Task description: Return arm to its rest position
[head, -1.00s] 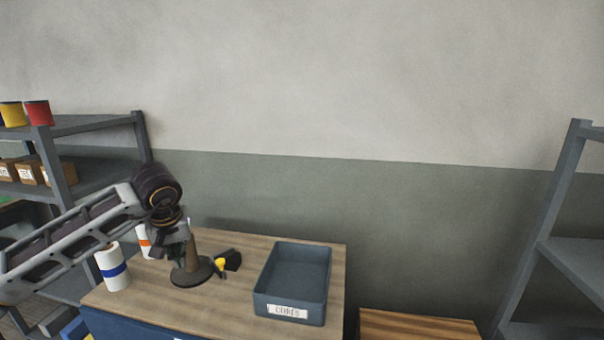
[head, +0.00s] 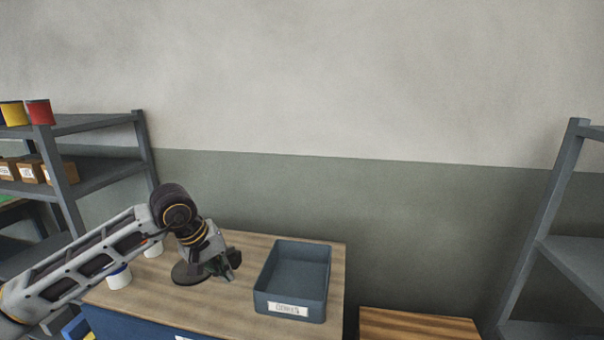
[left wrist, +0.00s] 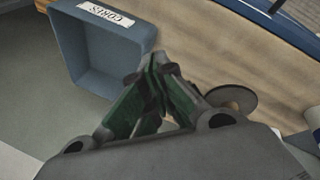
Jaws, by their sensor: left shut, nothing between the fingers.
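My left gripper (head: 228,268) is shut and empty above the wooden table top, left of the blue-grey bin. In the left wrist view its green-padded fingers (left wrist: 155,88) meet at their tips. My left arm reaches in from the left and bends down at the wrist. The gripper and wrist hide most of a dark round stand (head: 184,276) and whatever is on it. The stand's disc base also shows in the left wrist view (left wrist: 232,97). My right gripper is not in view.
The open bin (head: 322,275), labelled CORES, stands on the table (head: 225,310) and looks empty. White rolls (head: 119,277) stand at the table's left, partly behind my arm. Grey shelves (head: 100,178) rise at left, others (head: 560,230) at right. A lower wooden surface (head: 420,324) lies right of the table.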

